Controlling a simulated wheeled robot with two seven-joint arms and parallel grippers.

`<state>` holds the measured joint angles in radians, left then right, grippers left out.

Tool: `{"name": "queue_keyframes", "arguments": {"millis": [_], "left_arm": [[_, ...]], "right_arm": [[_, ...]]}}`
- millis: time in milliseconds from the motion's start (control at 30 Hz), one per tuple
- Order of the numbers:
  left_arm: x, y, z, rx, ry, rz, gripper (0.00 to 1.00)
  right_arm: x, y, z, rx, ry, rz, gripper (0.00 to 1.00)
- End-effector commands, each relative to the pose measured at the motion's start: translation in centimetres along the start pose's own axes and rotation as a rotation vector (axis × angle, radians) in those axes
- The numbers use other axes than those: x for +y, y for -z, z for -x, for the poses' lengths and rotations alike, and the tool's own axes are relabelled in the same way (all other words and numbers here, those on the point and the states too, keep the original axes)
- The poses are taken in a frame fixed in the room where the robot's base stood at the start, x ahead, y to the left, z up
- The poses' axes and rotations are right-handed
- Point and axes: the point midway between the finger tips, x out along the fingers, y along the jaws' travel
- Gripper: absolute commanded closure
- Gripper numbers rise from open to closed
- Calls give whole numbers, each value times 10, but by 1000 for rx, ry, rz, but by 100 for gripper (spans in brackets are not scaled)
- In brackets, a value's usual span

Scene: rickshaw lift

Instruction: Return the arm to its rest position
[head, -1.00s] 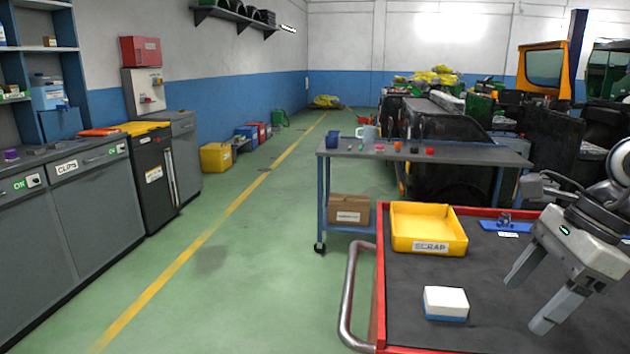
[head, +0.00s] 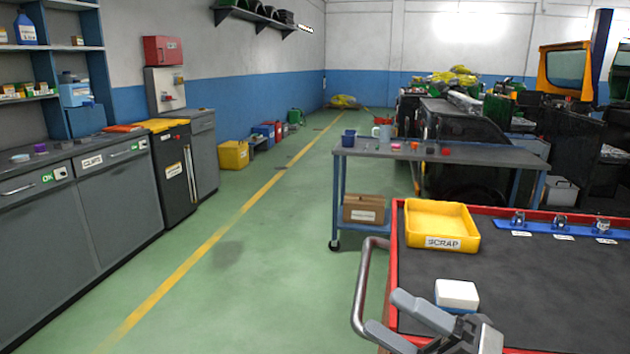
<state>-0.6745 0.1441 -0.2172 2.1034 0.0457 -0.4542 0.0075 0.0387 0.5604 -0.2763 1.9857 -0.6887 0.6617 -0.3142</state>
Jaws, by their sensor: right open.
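My right gripper (head: 384,312) is at the bottom of the head view, in front of the red-edged cart's handle corner. Its two grey fingers point left and are spread apart with nothing between them. The rest of the right arm is cut off by the bottom of the picture. A white and blue block (head: 457,294) lies on the dark mat of the cart (head: 560,290), just beyond the gripper in the picture. My left gripper is not in view.
A yellow SCRAP tray (head: 441,226) and a blue rack (head: 580,230) with three small metal parts are at the cart's far side. The cart's metal handle (head: 365,290) is close to the gripper. Green floor (head: 270,290) is open to the left.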

Motion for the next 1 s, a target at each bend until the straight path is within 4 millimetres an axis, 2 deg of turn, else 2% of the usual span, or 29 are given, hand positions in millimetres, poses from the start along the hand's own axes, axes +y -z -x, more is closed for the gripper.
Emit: {"name": "queue_keyframes", "arguments": {"millis": [33,67,100,167,200,300,400,500,633,1000], "left_arm": [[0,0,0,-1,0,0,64],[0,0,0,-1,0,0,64],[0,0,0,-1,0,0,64],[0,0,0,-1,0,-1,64],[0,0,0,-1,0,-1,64],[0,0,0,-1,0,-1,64],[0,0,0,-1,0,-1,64],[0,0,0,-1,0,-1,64],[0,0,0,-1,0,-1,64],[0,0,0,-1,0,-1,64]], "right_arm": [[-20,-4,13,-201,-18,-228,33],[-34,-8,23,-321,-22,-359,33],[-56,-10,40,-481,-20,-537,33],[-92,-3,69,-702,-6,-787,33],[-113,6,88,-827,8,-930,33],[-157,41,128,-1083,48,-1228,33],[-186,80,156,-1269,89,-1445,33],[-201,110,173,-1390,121,-1588,33],[-209,131,183,-1462,144,-1676,33],[-210,132,184,-1467,146,-1682,33]]}}
